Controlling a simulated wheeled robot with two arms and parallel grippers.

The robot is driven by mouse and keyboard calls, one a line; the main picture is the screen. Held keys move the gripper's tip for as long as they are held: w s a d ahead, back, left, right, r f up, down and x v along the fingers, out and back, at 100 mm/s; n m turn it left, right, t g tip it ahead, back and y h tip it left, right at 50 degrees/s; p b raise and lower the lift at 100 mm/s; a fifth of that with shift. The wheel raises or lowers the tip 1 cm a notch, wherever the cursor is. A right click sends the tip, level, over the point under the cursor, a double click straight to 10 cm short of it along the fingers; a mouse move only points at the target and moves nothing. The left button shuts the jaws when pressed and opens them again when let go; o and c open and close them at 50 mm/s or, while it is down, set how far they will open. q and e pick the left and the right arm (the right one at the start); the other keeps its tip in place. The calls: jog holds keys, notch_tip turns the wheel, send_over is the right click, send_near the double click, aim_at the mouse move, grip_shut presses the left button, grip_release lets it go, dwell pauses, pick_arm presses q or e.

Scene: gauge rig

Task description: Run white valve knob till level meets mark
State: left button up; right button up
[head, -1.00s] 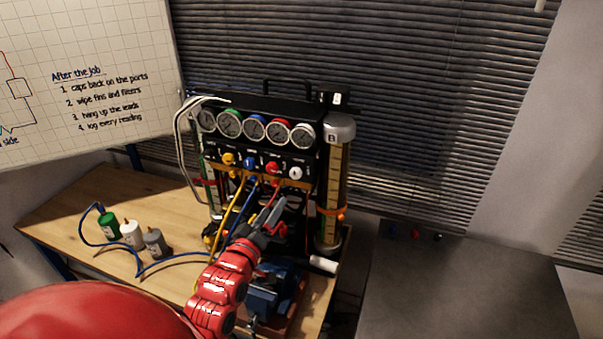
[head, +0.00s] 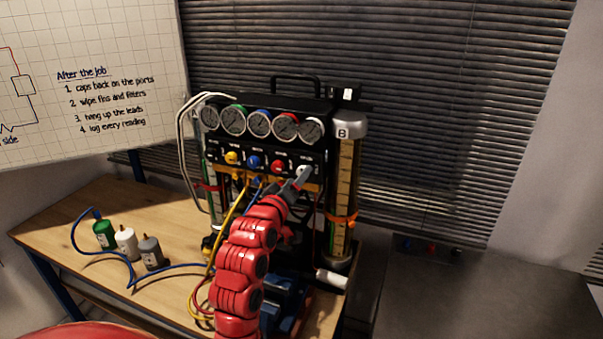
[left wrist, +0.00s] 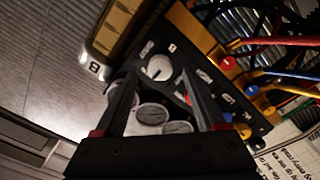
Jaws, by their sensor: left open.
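The white valve knob (head: 304,169) is at the right end of the knob row on the black gauge rig (head: 292,110). My left gripper (head: 300,179) is open at this knob and partly covers it. In the left wrist view the white knob (left wrist: 159,67) shows between the spread fingertips (left wrist: 160,76); I cannot tell whether they reach around it. Sight tube B (head: 344,180) stands right of the panel, with an orange marker band (head: 341,219) low on it. The tube also shows in the left wrist view (left wrist: 117,25). Its liquid level is hard to make out. My right gripper is out of view.
Red (head: 278,167), blue (head: 254,162) and yellow (head: 232,158) knobs sit left of the white one. Hoses hang below them. A blue vise (head: 287,305) is in front. Several bottles (head: 126,244) stand on the left of the wooden bench (head: 75,225).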

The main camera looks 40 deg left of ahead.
pick_arm(q)
jog(key=shift+p+x, duration=0.45)
jog(key=shift+x, duration=1.4)
jog(key=shift+c, duration=0.4)
jog(key=shift+f, duration=0.1)
grip_shut()
